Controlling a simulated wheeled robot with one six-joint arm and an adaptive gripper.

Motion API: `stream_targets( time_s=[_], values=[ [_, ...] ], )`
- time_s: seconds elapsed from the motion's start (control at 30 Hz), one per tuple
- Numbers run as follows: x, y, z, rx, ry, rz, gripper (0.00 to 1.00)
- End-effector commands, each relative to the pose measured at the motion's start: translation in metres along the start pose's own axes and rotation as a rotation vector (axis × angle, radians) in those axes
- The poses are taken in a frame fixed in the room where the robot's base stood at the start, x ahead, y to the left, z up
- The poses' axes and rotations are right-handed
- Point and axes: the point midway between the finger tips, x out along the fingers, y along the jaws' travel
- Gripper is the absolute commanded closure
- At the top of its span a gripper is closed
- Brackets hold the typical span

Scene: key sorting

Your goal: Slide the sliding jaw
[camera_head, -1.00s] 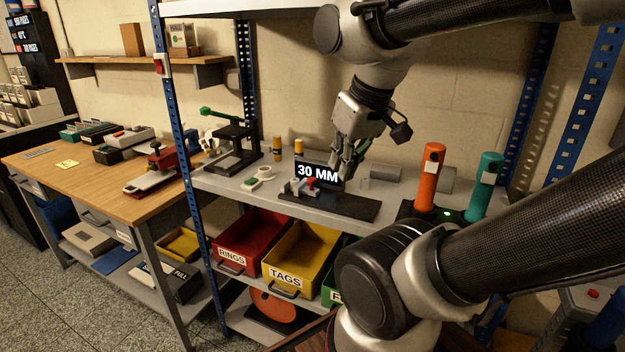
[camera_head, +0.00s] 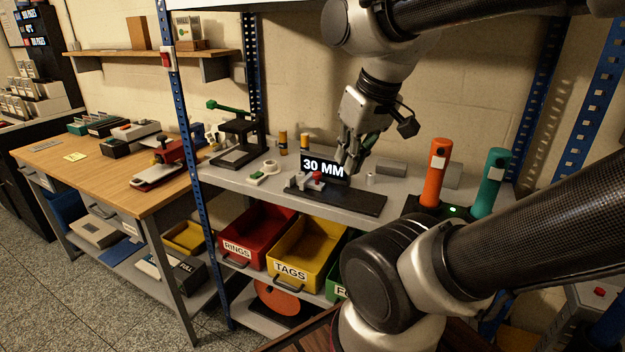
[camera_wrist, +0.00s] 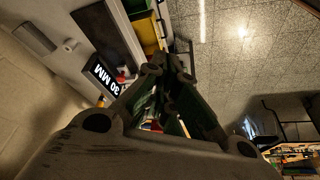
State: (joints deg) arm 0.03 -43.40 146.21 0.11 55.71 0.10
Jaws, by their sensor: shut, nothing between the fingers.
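The measuring device lies on the grey shelf in the head view, with a long dark base (camera_head: 355,200) and a black display (camera_head: 323,168) reading "30 MM". A light jaw block with a red knob (camera_head: 317,177), which looks like the sliding jaw, sits at the left part of the base in front of the display. My gripper (camera_head: 346,170) is shut and empty, just right of the display and above the base; whether it touches anything I cannot tell. In the wrist view the fingertips (camera_wrist: 170,65) are together, and the display (camera_wrist: 104,76) and red knob (camera_wrist: 121,77) show to their left.
An orange handle (camera_head: 434,175) and a teal handle (camera_head: 490,185) stand upright right of the device. A white tape roll (camera_head: 270,166) and a press (camera_head: 238,140) are to its left. Red (camera_head: 228,252) and yellow (camera_head: 275,270) bins sit below. A small cylinder (camera_head: 371,179) stands behind the base.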

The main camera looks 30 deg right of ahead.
Motion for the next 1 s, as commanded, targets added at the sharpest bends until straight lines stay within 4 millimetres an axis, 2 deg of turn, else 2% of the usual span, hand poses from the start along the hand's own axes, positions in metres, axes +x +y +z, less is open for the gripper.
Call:
stream_targets(
  time_s=[0.03,0.17,0.27,0.3,0.47,0.8,0.9,0.97,1.0],
  values=[
    [0.0,0.0,0.0,0.0,0.0,0.0,0.98],
    [0.005,0.003,0.001,0.013,-0.024,0.005,0.74],
    [0.019,0.007,0.001,0.033,-0.098,0.011,0.56],
    [0.025,0.01,-0.003,0.044,-0.133,0.014,0.54],
    [0.055,0.026,-0.04,0.087,-0.268,0.023,0.54],
    [0.143,0.071,-0.138,0.026,-0.428,-0.002,0.54],
    [0.158,0.08,-0.168,-0.032,-0.416,-0.012,0.54],
    [0.151,0.083,-0.189,-0.083,-0.375,-0.013,0.54],
    [0.15,0.083,-0.191,-0.113,-0.37,-0.018,0.54]
  ],
)
